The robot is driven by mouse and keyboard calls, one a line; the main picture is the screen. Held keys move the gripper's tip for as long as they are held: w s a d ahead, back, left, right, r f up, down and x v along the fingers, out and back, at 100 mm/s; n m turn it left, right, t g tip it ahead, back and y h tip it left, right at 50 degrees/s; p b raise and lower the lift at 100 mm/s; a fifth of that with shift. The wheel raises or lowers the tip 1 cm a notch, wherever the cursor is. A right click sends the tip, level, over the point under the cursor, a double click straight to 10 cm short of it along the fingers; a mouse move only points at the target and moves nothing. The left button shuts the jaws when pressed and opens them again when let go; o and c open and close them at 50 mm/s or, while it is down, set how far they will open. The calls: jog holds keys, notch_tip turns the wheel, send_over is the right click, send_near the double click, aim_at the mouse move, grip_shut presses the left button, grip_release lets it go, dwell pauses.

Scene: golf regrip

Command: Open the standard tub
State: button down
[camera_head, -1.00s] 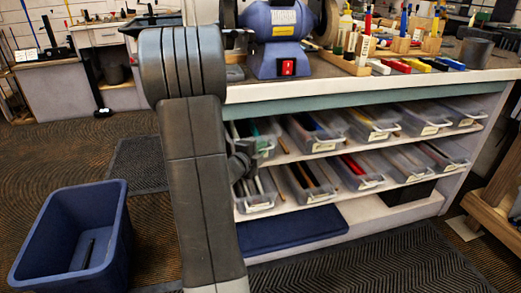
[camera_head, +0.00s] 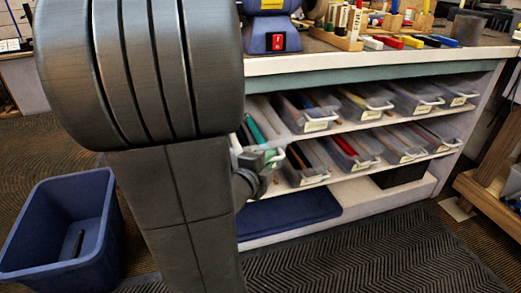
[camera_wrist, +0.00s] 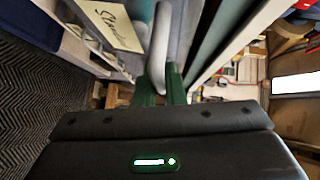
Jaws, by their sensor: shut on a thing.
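In the head view my gripper (camera_head: 254,174) is a small dark shape at the tub's front. How far the tub is out of the shelf is hard to tell.
More clear tubs (camera_head: 346,152) fill the two shelves under the workbench (camera_head: 380,58). A blue bin (camera_head: 50,205) stands on the floor at left. A ribbed dark mat (camera_head: 370,255) lies in front, clear of objects. A wooden stand (camera_head: 490,200) is at right.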

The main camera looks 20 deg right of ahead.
jog(key=shift+s+d, duration=0.1)
jog(key=shift+s, duration=2.75)
jog(key=c, duration=1.5)
grip_release()
